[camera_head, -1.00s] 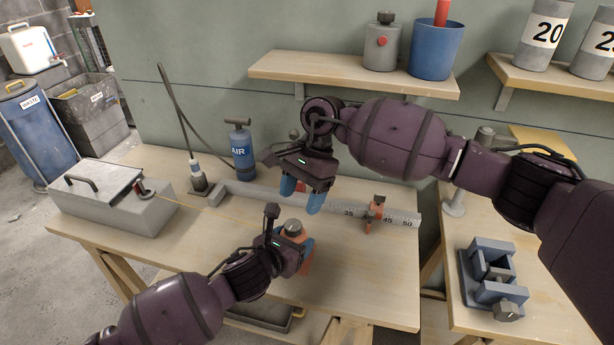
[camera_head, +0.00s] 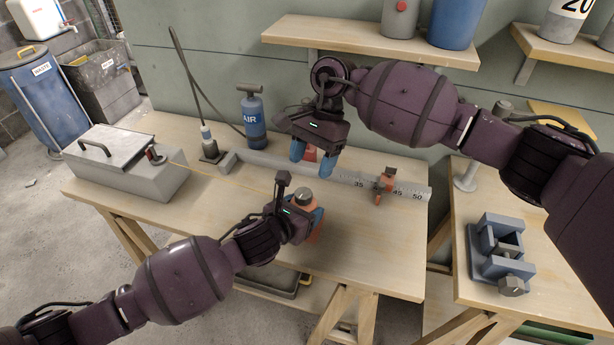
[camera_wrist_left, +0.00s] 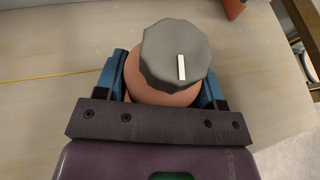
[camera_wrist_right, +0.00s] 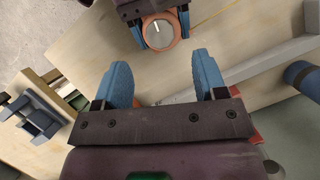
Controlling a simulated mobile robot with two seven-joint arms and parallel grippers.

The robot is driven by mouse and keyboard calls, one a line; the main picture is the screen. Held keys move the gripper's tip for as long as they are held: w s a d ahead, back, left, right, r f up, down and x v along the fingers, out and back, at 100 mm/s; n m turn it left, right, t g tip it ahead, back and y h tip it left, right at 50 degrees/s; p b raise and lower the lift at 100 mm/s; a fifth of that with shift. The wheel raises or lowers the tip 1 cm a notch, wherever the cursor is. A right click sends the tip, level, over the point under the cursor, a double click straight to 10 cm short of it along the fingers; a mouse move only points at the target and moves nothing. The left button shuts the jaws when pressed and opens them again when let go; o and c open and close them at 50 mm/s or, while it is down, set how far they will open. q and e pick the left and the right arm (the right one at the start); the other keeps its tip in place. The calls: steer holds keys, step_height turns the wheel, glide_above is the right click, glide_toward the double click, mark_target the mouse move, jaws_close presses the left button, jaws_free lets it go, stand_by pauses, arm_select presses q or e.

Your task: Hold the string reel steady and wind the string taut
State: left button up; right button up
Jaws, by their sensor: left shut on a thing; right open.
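The string reel (camera_head: 301,200) is an orange body with a grey ridged knob on top, standing upright on the bench. My left gripper (camera_head: 310,222) is shut around its body; the left wrist view shows blue fingers on both sides of the orange body, below the grey knob (camera_wrist_left: 174,55) with its white mark. A thin yellow string (camera_head: 225,182) runs from the grey box at the left toward the reel. My right gripper (camera_head: 314,152) is open and empty above and behind the reel. In the right wrist view the reel (camera_wrist_right: 158,32) lies beyond its open fingers (camera_wrist_right: 165,85).
A grey box with a lid handle (camera_head: 130,160) stands at the bench's left. A blue AIR bottle (camera_head: 253,118) stands at the back. A ruler rail (camera_head: 345,180) crosses behind the reel, with an orange clamp (camera_head: 386,182) on it. A blue vise (camera_head: 500,255) sits on the right bench.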

mark_target(304, 192)
step_height(304, 192, up, 4)
steer(key=d+m, duration=0.2)
steer(key=shift+m+t+y, duration=0.3)
steer(key=shift+y, duration=0.1)
steer(key=x, duration=1.1)
steer(key=shift+w+f, duration=0.2)
steer(key=shift+w, duration=0.15)
steer(key=shift+f, duration=0.2)
steer(key=n+g+h, duration=0.1)
steer(key=n, duration=0.2)
steer(key=shift+a+n, duration=0.1)
steer(key=shift+n, duration=0.2)
steer(key=w+r+m, duration=0.2)
steer(key=r+m, duration=0.1)
steer(key=r, duration=0.3)
steer(key=w+d+r+m+t, duration=0.1)
steer(key=w+r+m, duration=0.1)
steer(key=r, duration=0.4)
steer(key=shift+d+m, duration=0.3)
steer(key=shift+m, duration=0.4)
steer(key=shift+t, duration=0.3)
